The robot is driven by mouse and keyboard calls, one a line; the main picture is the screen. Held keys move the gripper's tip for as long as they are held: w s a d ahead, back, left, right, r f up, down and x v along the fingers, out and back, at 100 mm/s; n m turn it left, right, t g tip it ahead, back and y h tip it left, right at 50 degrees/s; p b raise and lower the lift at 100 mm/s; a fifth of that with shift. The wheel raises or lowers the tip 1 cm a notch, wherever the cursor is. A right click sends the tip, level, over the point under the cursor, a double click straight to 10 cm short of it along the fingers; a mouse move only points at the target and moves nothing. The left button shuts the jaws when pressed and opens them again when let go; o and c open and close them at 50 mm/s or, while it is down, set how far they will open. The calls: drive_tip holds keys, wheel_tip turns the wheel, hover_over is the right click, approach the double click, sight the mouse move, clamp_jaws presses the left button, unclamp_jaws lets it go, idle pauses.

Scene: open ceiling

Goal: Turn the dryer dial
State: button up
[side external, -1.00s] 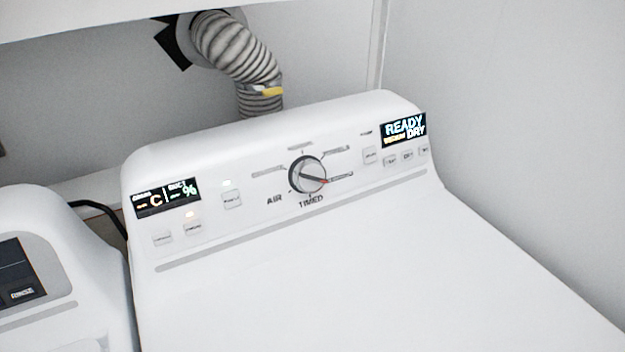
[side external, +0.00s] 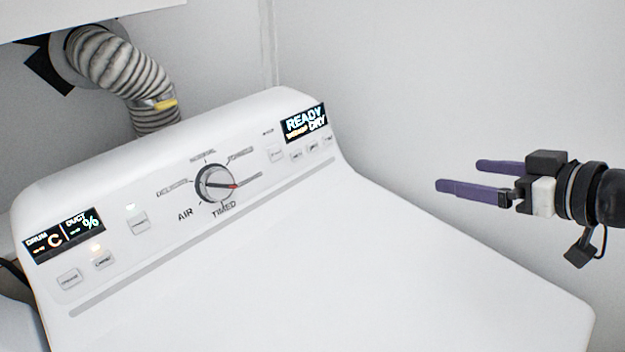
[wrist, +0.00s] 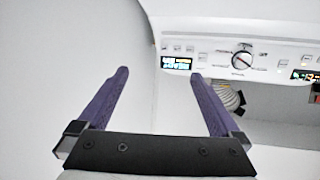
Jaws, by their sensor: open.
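My gripper (side external: 438,174) has two purple fingers, spread apart and empty. It is to the right of the dial, well clear of the panel. In the wrist view its fingertips (wrist: 159,74) stand wide apart with nothing between them.
The white dryer (side external: 330,270) has a READY DRY display (side external: 303,122) at the panel's right and a drum and duct display (side external: 64,235) at its left. A ribbed duct hose (side external: 125,75) rises behind. The dryer top is clear. A grey wall (side external: 430,70) stands behind my gripper.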

drive_tip(key=a+f+n+t+y, duration=0.1)
drive_tip(key=a+f+n+y, duration=0.2)
drive_tip(key=a, duration=1.4)
drive_tip(key=y, duration=0.3)
approach(223, 188)
drive_tip(key=shift+n+t, duration=0.4)
drive_tip(key=x, duration=0.9)
drive_tip(key=shift+w+a+f, duration=0.15)
drive_tip(key=shift+a+f, duration=0.1)
drive_tip(key=shift+a, duration=0.05)
drive_tip(key=c, duration=1.3)
